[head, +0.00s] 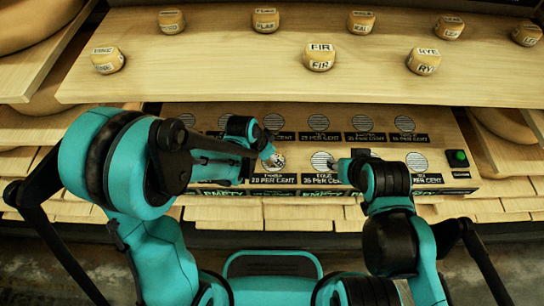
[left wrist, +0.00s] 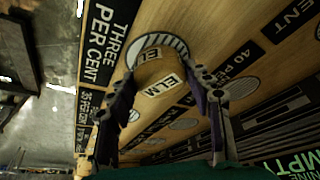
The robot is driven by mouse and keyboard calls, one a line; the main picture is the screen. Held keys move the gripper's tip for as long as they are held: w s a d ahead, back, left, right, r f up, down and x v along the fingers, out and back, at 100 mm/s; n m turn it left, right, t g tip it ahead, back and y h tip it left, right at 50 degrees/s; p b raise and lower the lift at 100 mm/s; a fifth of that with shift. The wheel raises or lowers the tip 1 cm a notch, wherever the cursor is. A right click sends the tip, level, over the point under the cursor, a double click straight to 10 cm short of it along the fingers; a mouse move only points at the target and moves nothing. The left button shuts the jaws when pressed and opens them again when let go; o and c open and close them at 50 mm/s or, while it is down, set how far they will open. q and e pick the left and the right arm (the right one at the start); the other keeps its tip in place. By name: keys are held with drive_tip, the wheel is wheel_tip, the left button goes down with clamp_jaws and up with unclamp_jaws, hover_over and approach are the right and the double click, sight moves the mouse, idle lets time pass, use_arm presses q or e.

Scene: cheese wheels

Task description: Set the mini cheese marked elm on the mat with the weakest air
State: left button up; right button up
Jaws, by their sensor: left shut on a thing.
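My left gripper (left wrist: 164,76) is shut on the small round tan cheese marked ELM (left wrist: 157,72) in the left wrist view. The cheese is at a striped round mat (left wrist: 172,41) beside a black label reading THREE PER CENT (left wrist: 106,40); I cannot tell whether it touches the mat. In the head view my left gripper (head: 262,158) is over the front row of the mat board (head: 300,147), and the cheese is largely hidden. My right gripper (head: 345,166) is beside another striped mat (head: 322,160); its fingers are too small to read.
A wooden shelf above holds several small cheeses, among them FIR (head: 319,57) and RYE (head: 424,61). The board has two rows of striped mats with black percentage labels. A green button (head: 457,157) sits on a black box at the board's right end.

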use_arm(q)
drive_tip(key=o, duration=1.2)
drive_tip(key=shift+f, duration=0.1)
drive_tip(key=p+v, duration=0.3)
drive_tip(key=v, duration=0.5)
